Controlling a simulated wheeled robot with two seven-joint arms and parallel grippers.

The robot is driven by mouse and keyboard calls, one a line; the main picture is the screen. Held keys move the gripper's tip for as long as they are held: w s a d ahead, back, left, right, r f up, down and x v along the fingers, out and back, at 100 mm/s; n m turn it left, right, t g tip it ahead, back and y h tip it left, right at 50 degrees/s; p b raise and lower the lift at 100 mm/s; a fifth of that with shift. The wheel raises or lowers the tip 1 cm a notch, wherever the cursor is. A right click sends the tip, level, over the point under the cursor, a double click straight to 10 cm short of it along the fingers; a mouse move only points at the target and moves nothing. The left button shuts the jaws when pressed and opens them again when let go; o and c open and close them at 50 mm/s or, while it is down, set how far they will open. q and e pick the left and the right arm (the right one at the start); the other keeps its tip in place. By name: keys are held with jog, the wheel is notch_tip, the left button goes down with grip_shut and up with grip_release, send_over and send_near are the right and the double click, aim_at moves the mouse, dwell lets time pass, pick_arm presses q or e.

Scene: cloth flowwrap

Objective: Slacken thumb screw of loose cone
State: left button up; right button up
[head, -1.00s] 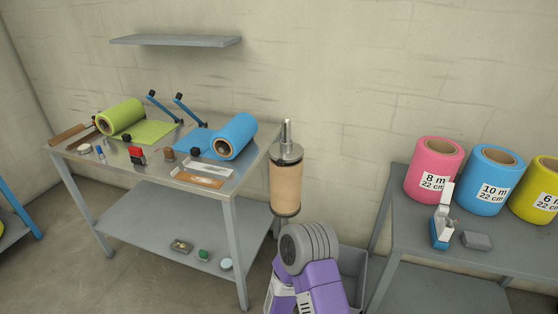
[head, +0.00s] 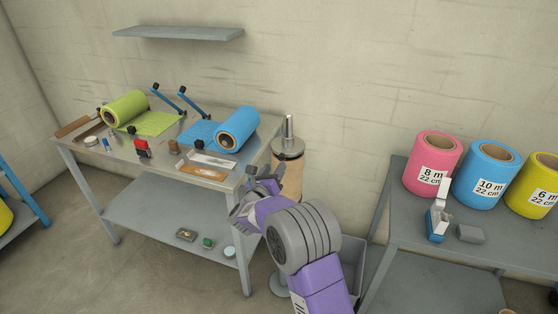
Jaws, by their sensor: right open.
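An upright spindle stand holds a brown cardboard core (head: 291,178). A grey metal cone (head: 288,147) sits on top of the core, with the bare spindle (head: 288,126) rising through it. I cannot make out a thumb screw on the cone at this size. My right gripper (head: 265,181) is open and empty. In the picture it is at the left of the core, below the cone, and my purple arm hides the core's lower part. I cannot tell whether it touches the core. My left gripper is out of view.
A steel bench (head: 149,166) on the left holds a green roll (head: 126,109), a blue roll (head: 238,129) and small tools. A grey table (head: 400,222) on the right carries pink, blue and yellow rolls. A grey bin (head: 352,262) stands behind my arm.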

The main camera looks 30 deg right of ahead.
aim_at(280, 158)
jog(key=x, duration=0.5)
jog(key=shift+w+d, duration=0.25)
jog(key=shift+d, duration=0.05)
jog(key=shift+c, duration=0.3)
jog(key=shift+f, duration=0.1)
grip_shut()
